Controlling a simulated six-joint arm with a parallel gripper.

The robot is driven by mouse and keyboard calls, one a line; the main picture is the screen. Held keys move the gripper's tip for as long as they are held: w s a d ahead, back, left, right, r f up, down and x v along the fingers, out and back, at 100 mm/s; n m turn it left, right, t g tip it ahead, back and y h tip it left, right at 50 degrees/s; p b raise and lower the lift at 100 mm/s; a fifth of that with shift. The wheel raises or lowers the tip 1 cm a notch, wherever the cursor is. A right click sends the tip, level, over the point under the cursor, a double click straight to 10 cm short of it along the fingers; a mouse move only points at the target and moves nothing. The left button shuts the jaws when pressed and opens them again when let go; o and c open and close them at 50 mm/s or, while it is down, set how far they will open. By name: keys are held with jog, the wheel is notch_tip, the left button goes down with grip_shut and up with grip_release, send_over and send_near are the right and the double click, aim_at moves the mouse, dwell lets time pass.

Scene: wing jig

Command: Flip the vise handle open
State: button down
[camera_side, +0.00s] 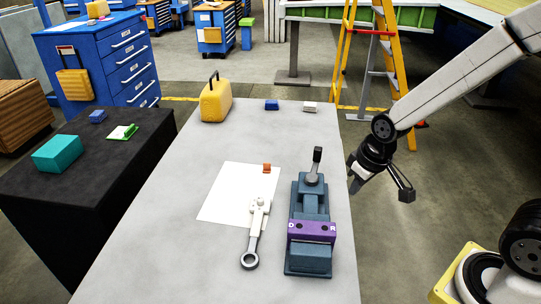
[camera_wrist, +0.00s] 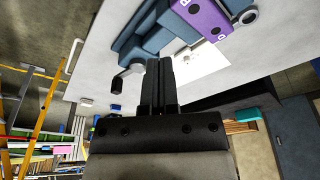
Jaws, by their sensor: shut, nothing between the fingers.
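The vise (camera_side: 309,215) is a blue-grey block on the right part of the grey table. A purple plate (camera_side: 312,232) lies across its near end. Its dark handle (camera_side: 316,164) stands up at the far end. My gripper (camera_side: 403,190) is to the right of the vise, out past the table's right edge and apart from the handle. In the wrist view my gripper (camera_wrist: 160,62) has its dark fingers together and empty. The vise (camera_wrist: 160,27) and its handle (camera_wrist: 127,73) show beyond and left of the fingertips there, with part of the vise hidden.
A white sheet (camera_side: 223,195) lies left of the vise with a white rod part (camera_side: 256,225) and a small orange block (camera_side: 267,168). A yellow canister (camera_side: 215,101), a blue block (camera_side: 272,105) and a pale block (camera_side: 310,107) stand farther back. The table's middle is clear.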

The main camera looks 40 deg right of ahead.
jog(key=w+d+n+y, duration=0.1)
jog(key=w+d+n, duration=0.2)
jog(key=w, duration=1)
jog(key=w+d+n+y, duration=0.1)
jog(key=w+d+n, duration=0.2)
jog(key=w+d, duration=0.7)
jog(key=w, duration=0.4)
jog(key=shift+n+t, duration=0.3)
send_over(315, 166)
jog(key=w+d, duration=0.2)
jog(key=w, duration=0.2)
notch_tip(315, 166, down, 9)
jog(key=shift+s+a+f, duration=0.15)
jog(key=shift+s+a, duration=0.05)
jog(key=shift+a, duration=0.05)
